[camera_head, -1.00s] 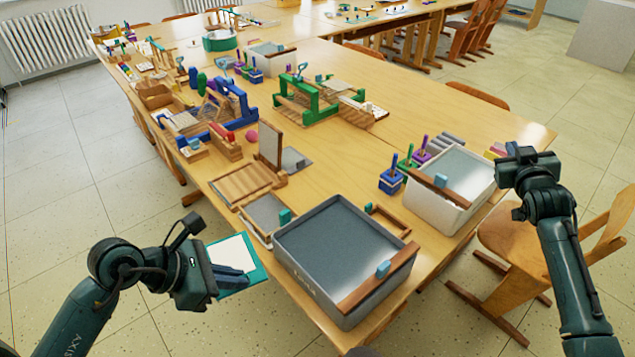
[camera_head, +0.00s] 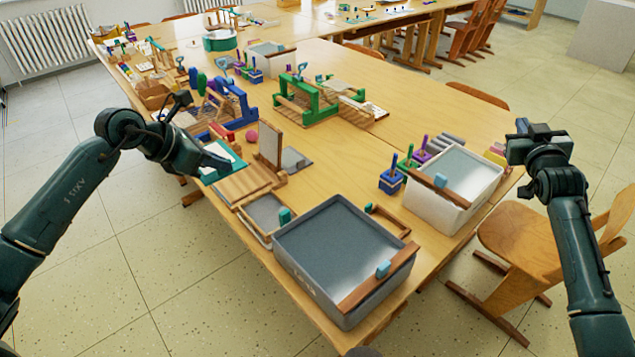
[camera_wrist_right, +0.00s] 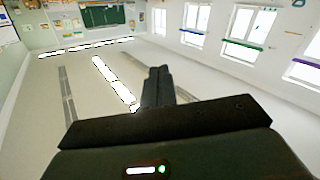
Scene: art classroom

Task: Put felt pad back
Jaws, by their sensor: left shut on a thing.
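The teal pad with a white top (camera_head: 219,160), which looks like the felt pad, is in my left gripper (camera_head: 221,163) in the head view. The gripper is shut on the pad's near side and partly covers it. The pad is at the table's left edge, just behind the wooden slatted board (camera_head: 243,182). I cannot tell whether it touches the table. My right gripper (camera_head: 519,140) is raised at the right, beyond the white tub, and holds nothing visible. Its fingers look together in the right wrist view (camera_wrist_right: 158,85).
A grey tub (camera_head: 300,277) and a white tub (camera_head: 425,207) stand at the near end of the table. An upright wooden board (camera_head: 270,146), a small framed tray (camera_head: 246,212) and a blue loom (camera_head: 238,103) are near the pad. A chair (camera_head: 525,238) stands at the right.

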